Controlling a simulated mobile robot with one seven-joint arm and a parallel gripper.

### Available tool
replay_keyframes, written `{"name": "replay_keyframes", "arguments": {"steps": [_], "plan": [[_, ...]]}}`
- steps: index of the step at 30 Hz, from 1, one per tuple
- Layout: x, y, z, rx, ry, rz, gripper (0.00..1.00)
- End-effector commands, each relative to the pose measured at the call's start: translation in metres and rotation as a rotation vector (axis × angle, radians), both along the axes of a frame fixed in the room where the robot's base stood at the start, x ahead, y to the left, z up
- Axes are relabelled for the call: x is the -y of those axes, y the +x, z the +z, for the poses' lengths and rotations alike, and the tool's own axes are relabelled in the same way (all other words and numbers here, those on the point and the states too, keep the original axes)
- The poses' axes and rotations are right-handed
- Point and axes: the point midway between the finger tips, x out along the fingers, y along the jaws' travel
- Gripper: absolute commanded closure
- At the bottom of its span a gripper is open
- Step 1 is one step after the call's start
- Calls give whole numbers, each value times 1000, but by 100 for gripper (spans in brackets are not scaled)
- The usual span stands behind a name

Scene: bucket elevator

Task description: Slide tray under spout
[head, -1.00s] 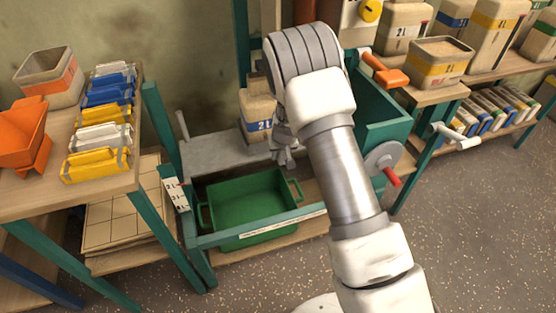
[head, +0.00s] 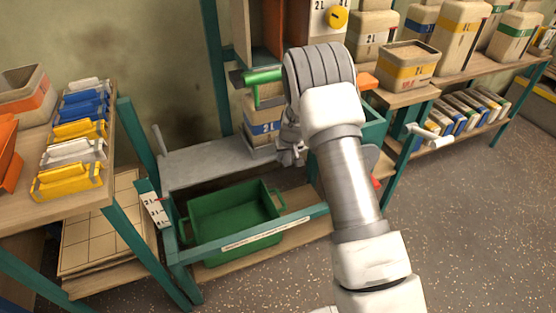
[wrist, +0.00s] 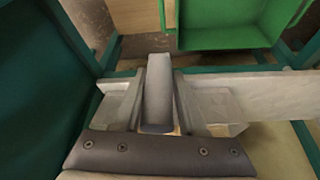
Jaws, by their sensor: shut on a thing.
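A grey tray (head: 266,151) sits at the right end of a flat grey bench top (head: 205,164). A beige container with a blue band marked 2L (head: 262,122) stands upright on it. My gripper (head: 290,153) is at the tray's right front side, partly hidden by my wrist. In the wrist view, my gripper (wrist: 158,95) is shut on a grey upright bar (wrist: 158,108), which looks like the tray's handle. A green lever (head: 263,77) shows above the container, below an upper housing (head: 268,35). My arm hides the area to the right, and I cannot make out the spout opening.
A green bin (head: 235,222) stands below the bench top, also seen in the wrist view (wrist: 230,22). Teal frame bars surround it. A table with coloured packets (head: 68,180) is at left; shelves with containers (head: 406,66) are at right. Open floor lies at front right.

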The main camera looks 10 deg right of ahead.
Motion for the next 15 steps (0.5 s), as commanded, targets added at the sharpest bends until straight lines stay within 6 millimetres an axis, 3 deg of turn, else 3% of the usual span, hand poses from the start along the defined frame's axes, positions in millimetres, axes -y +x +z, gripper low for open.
{"name": "replay_keyframes", "arguments": {"steps": [15], "plan": [[13,3,0,3,-7,-7,100]]}}
